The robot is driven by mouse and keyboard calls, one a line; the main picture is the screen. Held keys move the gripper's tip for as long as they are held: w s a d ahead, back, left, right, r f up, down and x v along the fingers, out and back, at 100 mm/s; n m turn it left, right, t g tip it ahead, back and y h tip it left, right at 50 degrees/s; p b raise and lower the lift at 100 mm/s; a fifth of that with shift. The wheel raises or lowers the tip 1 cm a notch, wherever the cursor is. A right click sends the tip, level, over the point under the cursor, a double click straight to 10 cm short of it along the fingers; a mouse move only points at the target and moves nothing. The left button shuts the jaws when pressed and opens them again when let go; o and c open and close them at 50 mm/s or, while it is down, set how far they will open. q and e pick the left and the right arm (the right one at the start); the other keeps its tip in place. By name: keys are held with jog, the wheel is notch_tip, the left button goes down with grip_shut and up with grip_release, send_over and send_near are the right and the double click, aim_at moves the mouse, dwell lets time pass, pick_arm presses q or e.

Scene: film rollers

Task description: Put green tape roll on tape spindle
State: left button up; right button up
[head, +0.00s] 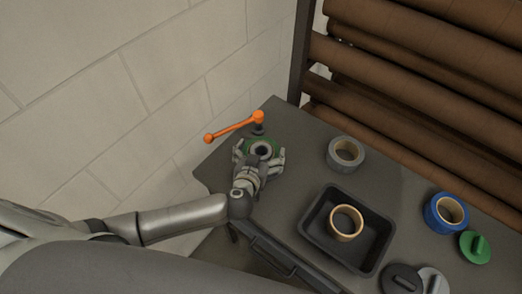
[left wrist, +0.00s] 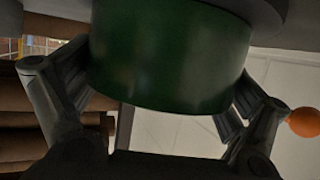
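The green tape roll (head: 276,147) stands at the table's far left corner, partly hidden by my left gripper (head: 260,157). It fills the upper middle of the left wrist view (left wrist: 170,55). The gripper's fingers (left wrist: 165,85) lie along both sides of the roll, with no clear gap at their tips. A dark round core (head: 263,149), seemingly the tape spindle, shows in the roll's middle. A dark disc (left wrist: 268,12) borders the roll in the wrist view; I cannot tell whether the roll is fully seated. My right gripper is not in view.
An orange lever (head: 234,127) stands close behind the roll. On the table (head: 300,130) are a grey tape roll (head: 345,142), a black tray (head: 318,208) with a tan roll (head: 345,212), a blue roll (head: 434,219), and green, black and grey discs (head: 474,256). Brown rollers (head: 420,85) are behind.

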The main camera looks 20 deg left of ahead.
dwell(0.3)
pick_arm(q)
jog(key=shift+r, duration=0.15)
jog(key=v, duration=1.2)
